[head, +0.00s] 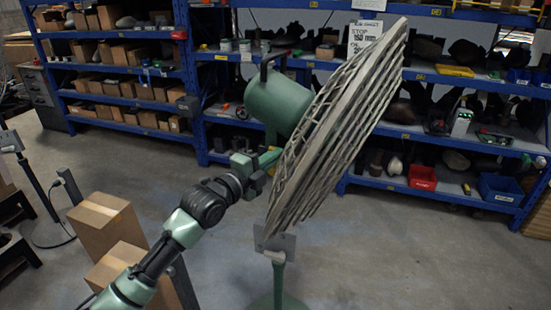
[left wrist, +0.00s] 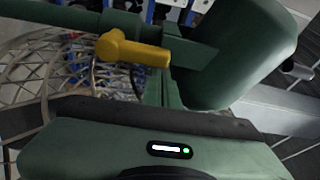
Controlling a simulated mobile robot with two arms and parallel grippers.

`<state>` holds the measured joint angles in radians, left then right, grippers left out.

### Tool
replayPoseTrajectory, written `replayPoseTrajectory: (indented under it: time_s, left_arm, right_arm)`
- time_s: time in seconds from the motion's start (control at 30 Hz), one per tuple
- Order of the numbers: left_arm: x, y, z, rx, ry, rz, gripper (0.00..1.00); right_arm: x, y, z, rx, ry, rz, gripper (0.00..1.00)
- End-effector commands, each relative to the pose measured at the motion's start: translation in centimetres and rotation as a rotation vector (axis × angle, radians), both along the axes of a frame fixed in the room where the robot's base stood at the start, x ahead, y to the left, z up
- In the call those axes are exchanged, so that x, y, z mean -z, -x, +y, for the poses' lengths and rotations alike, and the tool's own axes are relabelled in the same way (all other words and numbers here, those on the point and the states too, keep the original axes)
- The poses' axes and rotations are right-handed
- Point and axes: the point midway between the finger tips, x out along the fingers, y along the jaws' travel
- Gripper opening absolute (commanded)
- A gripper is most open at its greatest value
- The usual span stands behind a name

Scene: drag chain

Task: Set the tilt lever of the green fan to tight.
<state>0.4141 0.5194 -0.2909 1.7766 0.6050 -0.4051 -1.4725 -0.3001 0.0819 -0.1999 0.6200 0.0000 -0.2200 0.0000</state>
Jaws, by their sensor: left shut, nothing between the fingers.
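The green fan has a green motor housing (head: 278,103) and a wide grey wire cage (head: 345,115), tilted steeply, on a green stand (head: 278,280). In the left wrist view, the yellow tilt lever (left wrist: 140,52) lies nearly level beside the green housing (left wrist: 245,50), its rounded end to the left. I cannot read a tight mark. In the head view, my left gripper (head: 262,168) is shut and empty, just below the housing and left of the cage. The lever is not distinguishable there, and contact with it cannot be told. My right gripper is not in view.
Cardboard boxes (head: 104,222) stand on the floor at the left, near my left arm. Blue shelves (head: 190,90) with boxes and parts line the back. A dark stand (head: 40,190) is at the far left. The floor right of the fan is clear.

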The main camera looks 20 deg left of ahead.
Motion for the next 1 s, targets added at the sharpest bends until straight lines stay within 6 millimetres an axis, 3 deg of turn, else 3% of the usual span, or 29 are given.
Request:
replayPoseTrajectory:
  time_s: [0.47, 1.0]
  left_arm:
    - [0.1, -0.1, 1.1, -0.002, 0.139, 0.004, 0.00]
    - [0.9, -0.2, 4.4, -0.002, 0.633, 0.022, 0.00]
  right_arm:
    - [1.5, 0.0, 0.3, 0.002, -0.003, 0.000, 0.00]
    - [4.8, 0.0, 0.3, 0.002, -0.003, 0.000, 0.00]
